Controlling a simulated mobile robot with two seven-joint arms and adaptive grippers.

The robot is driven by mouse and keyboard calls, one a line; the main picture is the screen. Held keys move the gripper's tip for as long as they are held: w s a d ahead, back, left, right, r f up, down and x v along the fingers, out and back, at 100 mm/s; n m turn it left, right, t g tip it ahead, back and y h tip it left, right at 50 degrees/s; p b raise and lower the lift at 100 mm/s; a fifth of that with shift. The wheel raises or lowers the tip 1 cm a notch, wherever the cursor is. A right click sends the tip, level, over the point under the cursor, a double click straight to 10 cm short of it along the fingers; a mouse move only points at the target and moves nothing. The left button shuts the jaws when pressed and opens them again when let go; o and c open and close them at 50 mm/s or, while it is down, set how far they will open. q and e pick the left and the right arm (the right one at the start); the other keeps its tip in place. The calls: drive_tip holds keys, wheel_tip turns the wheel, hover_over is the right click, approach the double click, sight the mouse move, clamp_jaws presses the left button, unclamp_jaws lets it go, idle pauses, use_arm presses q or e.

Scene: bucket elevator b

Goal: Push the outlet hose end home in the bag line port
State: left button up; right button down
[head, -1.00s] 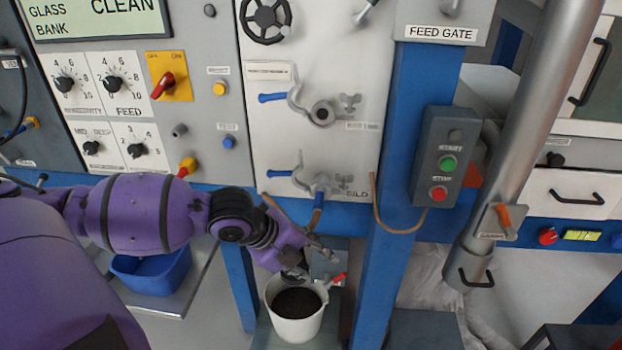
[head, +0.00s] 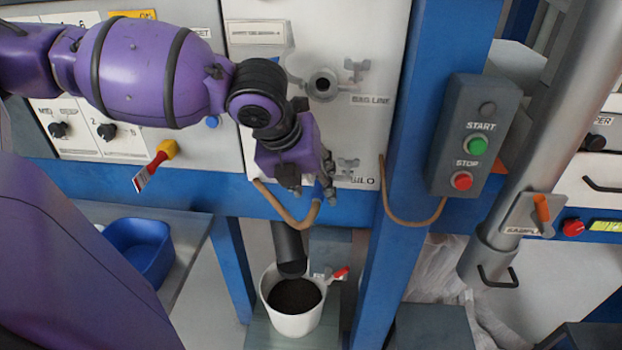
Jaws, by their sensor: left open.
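The bag line port (head: 323,85) is a round grey fitting with a dark, empty-looking opening on the white panel, beside its "BAG LINE" label. The tan outlet hose (head: 285,215) loops below the panel and rises toward the silo port, by the "SILO" label. Its end is mostly hidden behind my left gripper (head: 311,190), so I cannot tell how it sits there. My left gripper is open, its fingers pointing down around the hose's upper end; I cannot tell if they touch it. My right gripper is out of view.
A white bucket (head: 292,322) of dark material stands below, under a dark spout (head: 288,248). A blue post (head: 400,150) carries the START/STOP box (head: 472,135) at right. A yellow-and-red knob with a tag (head: 160,160) sticks out at left. A blue bin (head: 139,248) stands lower left.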

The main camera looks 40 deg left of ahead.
sight(319, 186)
use_arm(q)
drive_tip(key=shift+x, duration=0.85)
drive_tip(key=shift+w+f+b, duration=0.1)
drive_tip(key=shift+f+b, duration=0.1)
drive_tip(key=shift+b, duration=0.1)
drive_tip(key=shift+w+f, duration=0.1)
clamp_jaws()
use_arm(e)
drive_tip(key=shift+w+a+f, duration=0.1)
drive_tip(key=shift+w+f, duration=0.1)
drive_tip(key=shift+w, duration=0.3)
